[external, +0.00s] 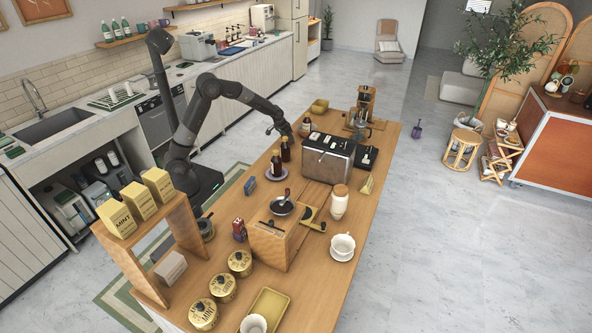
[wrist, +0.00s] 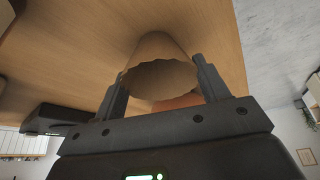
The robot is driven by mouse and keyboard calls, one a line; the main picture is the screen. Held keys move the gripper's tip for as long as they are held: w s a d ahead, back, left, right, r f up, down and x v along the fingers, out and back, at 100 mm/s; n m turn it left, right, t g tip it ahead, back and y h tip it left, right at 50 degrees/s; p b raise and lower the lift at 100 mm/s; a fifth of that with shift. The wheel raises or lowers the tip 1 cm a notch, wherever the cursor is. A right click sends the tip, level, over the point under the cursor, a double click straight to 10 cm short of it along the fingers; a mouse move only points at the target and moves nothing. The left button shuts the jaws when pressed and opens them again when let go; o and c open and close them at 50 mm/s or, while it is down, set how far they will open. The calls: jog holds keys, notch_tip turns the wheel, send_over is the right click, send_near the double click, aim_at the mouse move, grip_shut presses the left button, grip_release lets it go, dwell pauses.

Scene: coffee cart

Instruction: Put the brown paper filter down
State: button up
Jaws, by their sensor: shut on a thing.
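The brown paper filter (wrist: 160,50) is a ruffled cone, seen large in the wrist view. It sits between the two fingers of my gripper (wrist: 162,85), which is shut on it. Its wavy rim faces the camera and its narrower end points away, toward a wooden surface. I cannot tell whether it touches that surface. In the external view my gripper (external: 284,128) is at the far left part of the wooden counter (external: 330,262), behind the dark bottles. The filter is too small or hidden there to make out.
A black and silver machine (external: 328,157) stands right of my gripper, with a wooden coffee stand (external: 365,105) behind it. Dark bottles (external: 285,150) stand just in front. Little clear counter shows between these.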

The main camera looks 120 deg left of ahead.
jog(key=shift+f, duration=0.2)
jog(key=o, duration=0.9)
jog(key=shift+o, duration=0.2)
jog(key=v, duration=1.2)
jog(key=shift+r, duration=0.2)
jog(key=shift+w+d, duration=0.1)
